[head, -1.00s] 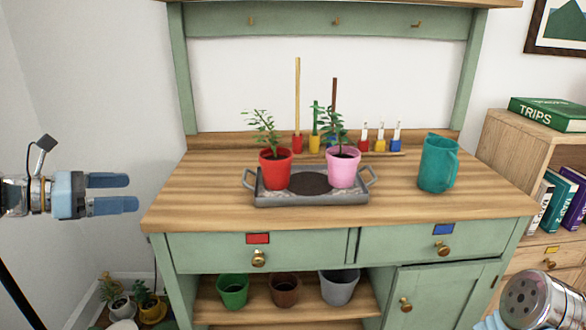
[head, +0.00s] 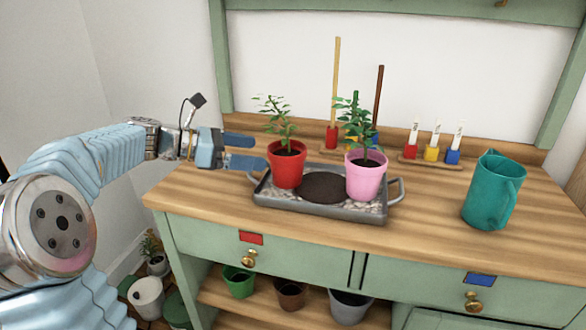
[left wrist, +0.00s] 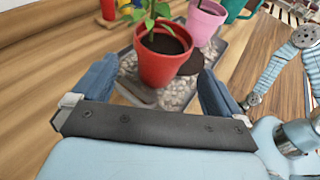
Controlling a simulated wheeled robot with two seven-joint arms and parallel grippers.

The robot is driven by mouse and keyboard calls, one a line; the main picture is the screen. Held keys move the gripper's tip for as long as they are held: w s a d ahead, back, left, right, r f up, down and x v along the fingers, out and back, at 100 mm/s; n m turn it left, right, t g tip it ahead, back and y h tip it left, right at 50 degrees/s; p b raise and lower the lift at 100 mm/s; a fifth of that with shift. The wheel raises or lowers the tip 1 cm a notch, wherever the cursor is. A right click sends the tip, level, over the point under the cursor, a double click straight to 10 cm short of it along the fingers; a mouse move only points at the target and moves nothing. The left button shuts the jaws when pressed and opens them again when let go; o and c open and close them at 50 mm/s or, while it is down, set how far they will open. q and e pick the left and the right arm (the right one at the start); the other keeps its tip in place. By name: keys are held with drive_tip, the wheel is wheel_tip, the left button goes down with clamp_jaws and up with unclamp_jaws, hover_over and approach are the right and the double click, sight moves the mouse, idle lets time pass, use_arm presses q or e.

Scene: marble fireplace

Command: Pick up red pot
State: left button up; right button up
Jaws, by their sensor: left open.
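The red pot (head: 286,168) holds a small green plant and dark soil. It stands upright at the left end of a grey tray (head: 335,210) on the wooden bench top. My left gripper (head: 250,151) is just left of the red pot, its blue fingers pointing at it. In the left wrist view the red pot (left wrist: 163,62) lies ahead, between the lines of the two open fingers (left wrist: 155,88), with nothing held. My right gripper is not in view.
A pink pot (head: 365,181) with a plant stands at the tray's right end. A teal pitcher (head: 489,195) stands further right. The bench's front strip is clear.

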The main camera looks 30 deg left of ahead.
sight(286, 152)
use_arm(q)
drive_tip(key=x, duration=0.3)
drive_tip(key=shift+w+d, duration=0.1)
drive_tip(key=shift+w, duration=0.1)
drive_tip(key=x, duration=0.5)
drive_tip(key=shift+d+r, duration=0.3)
drive_tip(key=shift+r, duration=0.1)
drive_tip(key=shift+c, duration=0.3)
drive_tip(key=c, duration=1)
